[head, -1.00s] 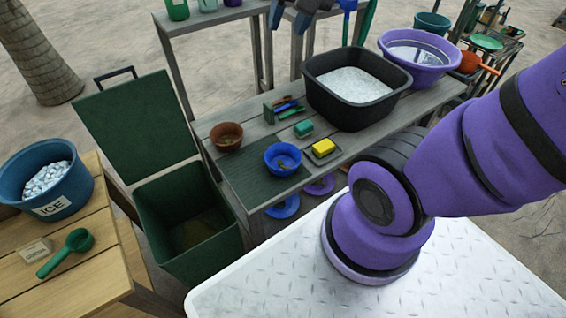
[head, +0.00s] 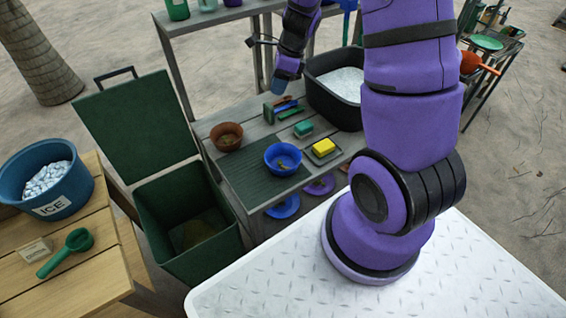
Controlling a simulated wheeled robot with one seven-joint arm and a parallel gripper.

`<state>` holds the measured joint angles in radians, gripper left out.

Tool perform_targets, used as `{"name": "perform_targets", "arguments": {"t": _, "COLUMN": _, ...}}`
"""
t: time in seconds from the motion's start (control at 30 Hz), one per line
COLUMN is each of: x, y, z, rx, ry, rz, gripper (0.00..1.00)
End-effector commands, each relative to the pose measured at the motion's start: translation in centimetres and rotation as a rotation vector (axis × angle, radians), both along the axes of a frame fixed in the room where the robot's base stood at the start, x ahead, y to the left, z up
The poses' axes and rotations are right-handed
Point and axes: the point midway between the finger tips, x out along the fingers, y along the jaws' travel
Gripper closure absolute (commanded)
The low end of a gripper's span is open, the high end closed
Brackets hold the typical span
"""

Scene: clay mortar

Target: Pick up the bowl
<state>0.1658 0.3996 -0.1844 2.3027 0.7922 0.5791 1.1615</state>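A blue bowl (head: 271,157) stands upright on the dark green ribbed mat on the grey wooden table, with a small brownish-yellow bit inside. A brown bowl (head: 227,137) stands behind and left of it, near the table's left edge. My gripper (head: 277,87) is above the back part of the table, pointing down, behind and apart from both bowls. It is small and dark here, and I cannot tell whether its fingers are open. I see nothing held in it.
Brushes (head: 288,106), a green sponge (head: 303,128) and a yellow sponge (head: 324,147) lie right of the bowls. A black tub (head: 322,98) stands behind them, partly hidden by my arm. A green bin (head: 190,222) with its lid open is left of the table.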

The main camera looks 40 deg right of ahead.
Motion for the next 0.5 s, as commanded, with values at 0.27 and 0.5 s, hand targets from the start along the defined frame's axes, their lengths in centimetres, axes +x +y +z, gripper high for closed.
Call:
{"name": "perform_targets", "arguments": {"t": 0.27, "x": -0.4, "y": -4.0, "z": -10.3, "rx": 0.014, "ry": 0.213, "rz": -0.460, "gripper": 0.65}}
{"name": "perform_targets", "arguments": {"t": 0.5, "x": -1.9, "y": -6.4, "z": -16.5, "rx": -0.008, "ry": 0.335, "rz": -0.752, "gripper": 0.65}}
